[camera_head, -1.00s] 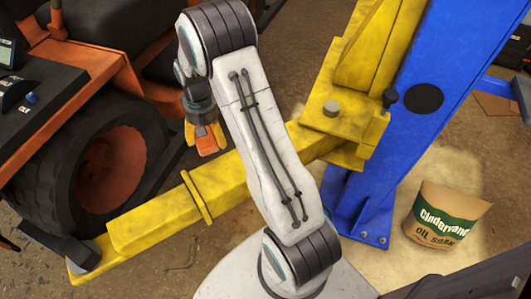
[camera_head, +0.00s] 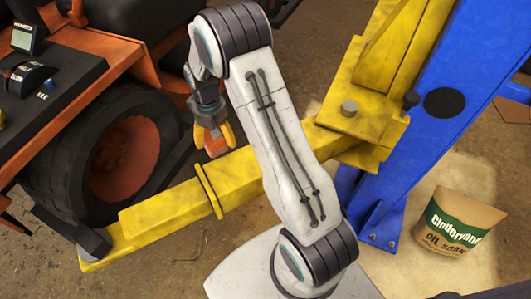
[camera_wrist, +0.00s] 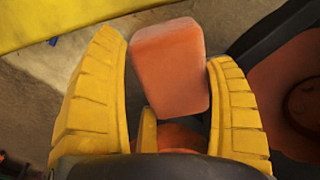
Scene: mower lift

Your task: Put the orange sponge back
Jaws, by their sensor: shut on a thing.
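The orange sponge (camera_wrist: 172,68) is a rounded block between the two yellow fingers of my gripper (camera_wrist: 168,88) in the wrist view. The fingers are shut on it, and its far end sticks out beyond them. In the head view my gripper (camera_head: 214,142) points down with the sponge (camera_head: 215,145) showing between its fingers. It is behind the yellow lift arm, close to the mower's tyre, and appears raised off the floor. Part of the sponge is hidden by the fingers.
The yellow lift arm (camera_head: 160,218) runs across to the mower wheel (camera_head: 125,155). The blue lift post (camera_head: 470,60) stands at the right. An oil-soak bag (camera_head: 452,225) stands on the floor beside it. The mower's control panel (camera_head: 40,75) is at upper left.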

